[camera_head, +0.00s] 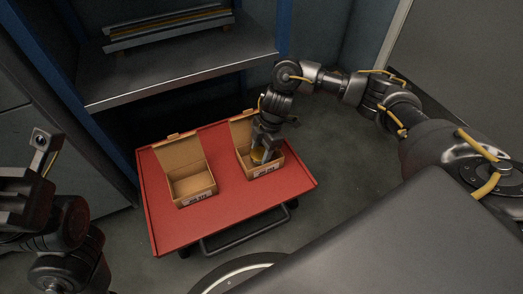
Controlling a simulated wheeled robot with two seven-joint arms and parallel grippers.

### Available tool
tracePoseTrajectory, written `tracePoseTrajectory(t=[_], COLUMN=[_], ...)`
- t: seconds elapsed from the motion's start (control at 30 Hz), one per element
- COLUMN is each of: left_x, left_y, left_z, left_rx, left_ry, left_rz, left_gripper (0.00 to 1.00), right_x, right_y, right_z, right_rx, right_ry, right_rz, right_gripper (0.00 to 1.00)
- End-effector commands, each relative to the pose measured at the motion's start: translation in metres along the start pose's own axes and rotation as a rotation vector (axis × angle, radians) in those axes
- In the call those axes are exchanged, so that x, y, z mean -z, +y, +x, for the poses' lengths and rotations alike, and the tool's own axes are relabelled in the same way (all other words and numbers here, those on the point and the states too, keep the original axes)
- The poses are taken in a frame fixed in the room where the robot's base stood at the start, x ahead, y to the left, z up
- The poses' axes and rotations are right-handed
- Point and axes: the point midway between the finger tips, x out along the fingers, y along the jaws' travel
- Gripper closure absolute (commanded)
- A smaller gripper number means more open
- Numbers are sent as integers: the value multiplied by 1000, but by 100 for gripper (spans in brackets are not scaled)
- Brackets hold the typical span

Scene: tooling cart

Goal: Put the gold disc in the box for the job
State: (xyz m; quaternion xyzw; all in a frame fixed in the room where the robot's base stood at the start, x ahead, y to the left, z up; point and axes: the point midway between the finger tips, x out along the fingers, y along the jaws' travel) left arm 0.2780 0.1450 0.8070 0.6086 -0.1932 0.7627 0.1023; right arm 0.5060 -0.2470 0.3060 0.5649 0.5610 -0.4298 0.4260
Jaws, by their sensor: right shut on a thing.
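The gold disc (257,155) shows at the fingertips of my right gripper (262,150), which is shut on it. The gripper is over the right cardboard box (268,171), with its fingers down inside the box opening. I cannot tell whether the disc touches the box floor. The left cardboard box (190,186) is open and looks empty. Both boxes have raised lids and labels on their front faces, too small to read. My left gripper (35,165) is at the left edge, away from the cart, and its fingers cannot be made out clearly.
Both boxes stand on a red cart top (235,205) with a dark handle (245,232) at its front. Behind it is a shelf unit (180,75) with blue posts and metal bars (170,28) on it. The cart top is clear around the boxes.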

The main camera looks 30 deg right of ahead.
Motion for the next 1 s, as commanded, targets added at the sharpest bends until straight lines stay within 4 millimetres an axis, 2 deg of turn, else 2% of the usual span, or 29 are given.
tracePoseTrajectory(t=[0.5,0.53,0.6,0.87,1.0], left_x=[0,0,0,0,0], left_y=[0,0,0,0,0], left_z=[0,0,0,-1,-2], left_rx=[0,0,0,-1,-2], left_ry=[2,2,1,-1,-4], left_rz=[1,1,1,1,1], left_gripper=[68,68,68,68,68], right_x=[-3,-4,-4,-3,0], right_y=[0,0,0,0,1], right_z=[11,12,12,11,0], right_rx=[-1,0,0,0,-3], right_ry=[0,-1,-1,0,1], right_rz=[0,0,0,0,-2], right_gripper=[85,46,38,38,38])
